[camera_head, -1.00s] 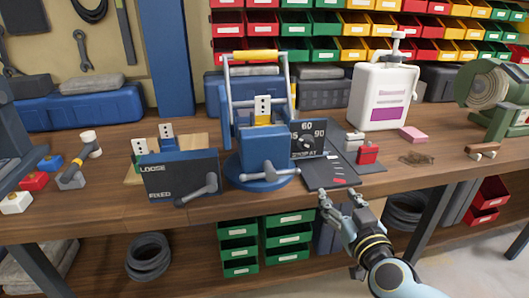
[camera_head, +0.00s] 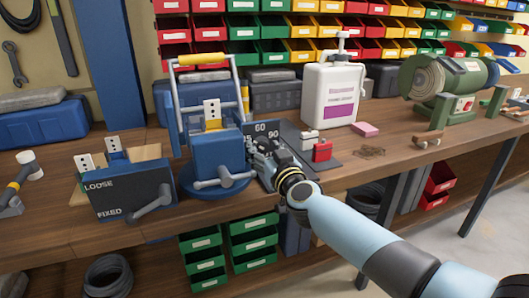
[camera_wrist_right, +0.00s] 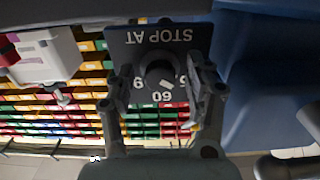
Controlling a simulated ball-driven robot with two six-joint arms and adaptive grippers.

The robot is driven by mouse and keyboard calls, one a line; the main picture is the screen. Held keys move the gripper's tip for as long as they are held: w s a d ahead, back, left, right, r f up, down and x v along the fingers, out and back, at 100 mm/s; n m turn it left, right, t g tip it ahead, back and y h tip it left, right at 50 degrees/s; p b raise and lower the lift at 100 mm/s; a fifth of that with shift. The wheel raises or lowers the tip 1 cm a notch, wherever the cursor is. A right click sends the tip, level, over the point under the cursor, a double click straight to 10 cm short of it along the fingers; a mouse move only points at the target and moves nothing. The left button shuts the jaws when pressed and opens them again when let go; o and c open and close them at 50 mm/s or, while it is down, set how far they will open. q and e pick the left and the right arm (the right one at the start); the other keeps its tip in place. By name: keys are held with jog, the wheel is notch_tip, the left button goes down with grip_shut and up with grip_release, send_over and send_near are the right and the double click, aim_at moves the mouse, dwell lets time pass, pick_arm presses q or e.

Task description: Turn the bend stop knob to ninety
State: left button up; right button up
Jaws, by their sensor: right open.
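The bend stop dial plate (camera_head: 262,127) stands at the right of the blue bender (camera_head: 216,155), with 60 and 90 readable at its top. My right gripper (camera_head: 262,150) is in front of it and hides the knob there. In the right wrist view the plate (camera_wrist_right: 160,37) appears upside down with STOP AT and 60 showing. The dark round knob (camera_wrist_right: 160,72) lies between the two fingers of the open right gripper (camera_wrist_right: 160,78). A small pale mark shows on the knob; I cannot tell its exact setting or whether the fingers touch it. My left gripper is not in view.
A LOOSE/FIXED box (camera_head: 128,190) with a lever stands left of the bender. A red block (camera_head: 322,151) and a white jug (camera_head: 331,95) stand to the right. The bender's front lever (camera_head: 226,178) is close to my gripper.

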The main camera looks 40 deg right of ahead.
jog(key=shift+c, duration=0.2)
grip_shut()
jog(key=shift+m, duration=0.3)
jog(key=m+p, duration=0.1)
jog(key=m, duration=0.9)
jog(key=shift+m, duration=0.4)
jog(key=m, duration=0.5)
jog(key=m+b, duration=0.1)
jog(key=m, duration=0.4)
jog(key=shift+m, duration=0.5)
